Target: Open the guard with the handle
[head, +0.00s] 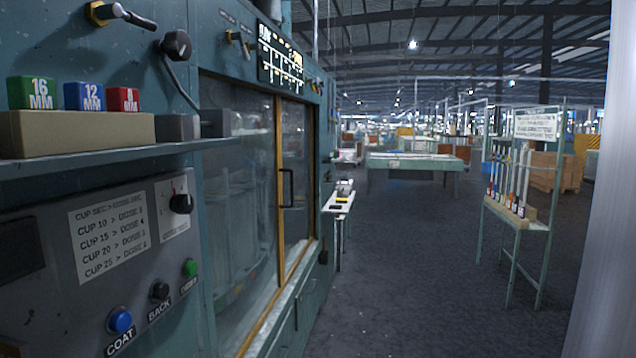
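The guard (240,215) is a large clear panel on the front of the teal machine, with yellow-brown edge strips. A black bar handle (286,188) stands upright on it, near the middle upright strip (279,165). The guard looks closed, though the steep angle makes this hard to tell. Behind the panel, pale upright shapes show dimly. My gripper is not in this view.
A control panel with a blue COAT button (120,319) and a shelf with coloured blocks (85,97) are at left. A small white stand (340,200) is beyond the machine. A tube rack table (518,220) stands at right. The floor (400,280) between is clear.

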